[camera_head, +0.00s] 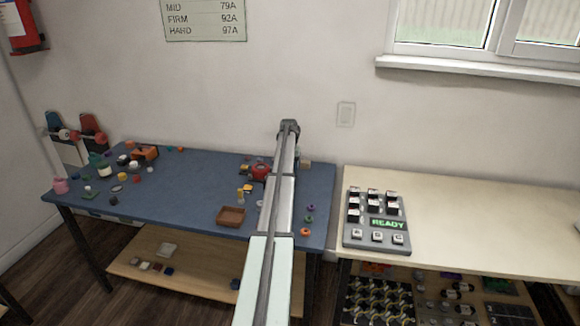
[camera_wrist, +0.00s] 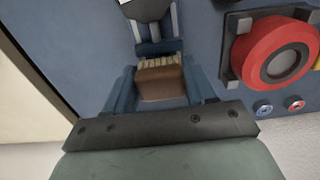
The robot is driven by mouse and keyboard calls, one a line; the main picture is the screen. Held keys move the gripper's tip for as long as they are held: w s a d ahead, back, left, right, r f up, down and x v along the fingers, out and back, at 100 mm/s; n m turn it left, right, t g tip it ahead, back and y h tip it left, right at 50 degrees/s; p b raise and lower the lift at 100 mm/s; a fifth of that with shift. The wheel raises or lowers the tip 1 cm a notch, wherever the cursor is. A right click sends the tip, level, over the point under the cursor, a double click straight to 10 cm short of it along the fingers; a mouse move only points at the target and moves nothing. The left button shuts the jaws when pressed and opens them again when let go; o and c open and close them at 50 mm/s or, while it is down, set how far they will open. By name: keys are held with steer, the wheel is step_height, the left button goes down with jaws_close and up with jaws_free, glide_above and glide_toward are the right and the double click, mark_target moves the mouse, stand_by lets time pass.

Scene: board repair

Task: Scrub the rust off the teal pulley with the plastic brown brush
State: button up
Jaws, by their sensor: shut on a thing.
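My gripper (camera_wrist: 160,72) is shut on the brown brush (camera_wrist: 162,84) in the wrist view. The brush is a small brown block with pale tan bristles facing away from the gripper, between the blue fingers. Just beyond the bristles is a grey pronged fixture (camera_wrist: 155,30) with a dark rounded part at the picture's top edge. I see no clear teal pulley; a small teal-green item (camera_head: 95,158) lies at the left of the table in the head view, too small to identify. In the head view my arm hides the gripper and brush.
A red wheel (camera_wrist: 246,48) sits in a clamp right of the brush. The blue table (camera_head: 180,195) holds a brown tray (camera_head: 231,216) and several small parts, mostly at the left. Right, a pale bench (camera_head: 480,215) bears a panel reading READY (camera_head: 387,223).

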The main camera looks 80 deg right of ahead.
steer(key=shift+a, duration=1.15)
steer(key=shift+d, duration=3.15)
steer(key=shift+a+f, duration=0.25)
steer(key=shift+a, duration=0.2)
steer(key=shift+a+r, duration=0.1)
steer(key=shift+a, duration=0.25)
steer(key=a+r, duration=0.2)
steer(key=a, duration=0.1)
steer(key=shift+a, duration=0.1)
steer(key=shift+a+f, duration=0.1)
steer(key=shift+a, duration=0.9)
steer(key=shift+c, duration=1.1)
steer(key=d, duration=0.3)
steer(key=shift+d, duration=0.4)
steer(key=shift+c, duration=0.4)
steer(key=d+f, duration=0.2)
steer(key=d, duration=0.1)
step_height(320, 180, up, 9)
steer(key=shift+f, duration=0.15)
